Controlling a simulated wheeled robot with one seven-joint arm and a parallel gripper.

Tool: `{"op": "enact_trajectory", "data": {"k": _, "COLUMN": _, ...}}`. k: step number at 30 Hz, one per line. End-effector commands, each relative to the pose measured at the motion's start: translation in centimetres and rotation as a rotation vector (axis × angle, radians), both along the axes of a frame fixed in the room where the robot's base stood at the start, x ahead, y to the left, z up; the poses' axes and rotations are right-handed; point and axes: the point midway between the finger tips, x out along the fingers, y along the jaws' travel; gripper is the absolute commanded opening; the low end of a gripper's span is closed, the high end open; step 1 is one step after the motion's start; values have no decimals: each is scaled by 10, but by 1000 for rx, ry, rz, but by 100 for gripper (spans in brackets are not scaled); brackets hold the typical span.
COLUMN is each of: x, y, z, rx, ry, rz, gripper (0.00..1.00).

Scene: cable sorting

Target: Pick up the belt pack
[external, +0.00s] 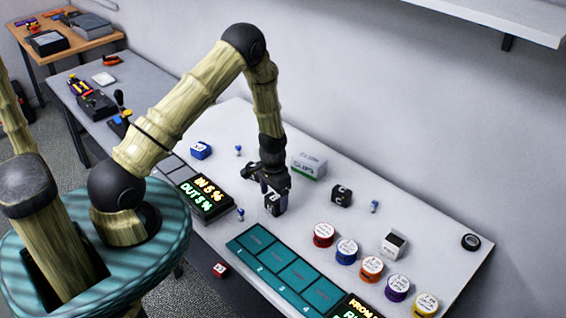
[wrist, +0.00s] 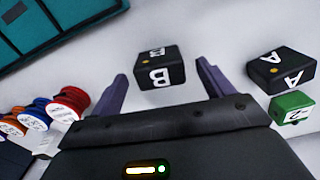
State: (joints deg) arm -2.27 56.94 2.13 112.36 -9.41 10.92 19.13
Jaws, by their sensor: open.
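A small black belt pack marked B (wrist: 160,68) sits on the white table, between and ahead of the two fingers of my gripper (wrist: 162,80) in the wrist view. My gripper is open, with a finger on either side of the pack and no clear contact. In the external view my gripper (external: 272,187) points down at a black pack (external: 272,205). Another black pack marked A (wrist: 281,70) sits to the right in the wrist view. A further black pack (external: 341,195) stands to the right of my gripper in the external view.
A green box marked 2 (wrist: 291,106) sits close to pack A. A white and green carton (external: 309,164) stands behind my gripper.

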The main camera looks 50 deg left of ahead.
Motion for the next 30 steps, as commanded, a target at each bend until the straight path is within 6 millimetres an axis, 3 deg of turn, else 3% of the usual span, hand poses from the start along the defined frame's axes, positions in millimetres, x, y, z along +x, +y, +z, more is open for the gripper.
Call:
{"op": "enact_trajectory", "data": {"k": 10, "x": 0, "y": 0, "z": -32, "rx": 0, "ry": 0, "rz": 0, "gripper": 80}}
{"op": "enact_trajectory", "data": {"k": 27, "x": 0, "y": 0, "z": -34, "rx": 0, "ry": -1, "rz": -1, "gripper": 80}}
{"op": "enact_trajectory", "data": {"k": 30, "x": 0, "y": 0, "z": -34, "rx": 0, "ry": -1, "rz": -1, "gripper": 60}}
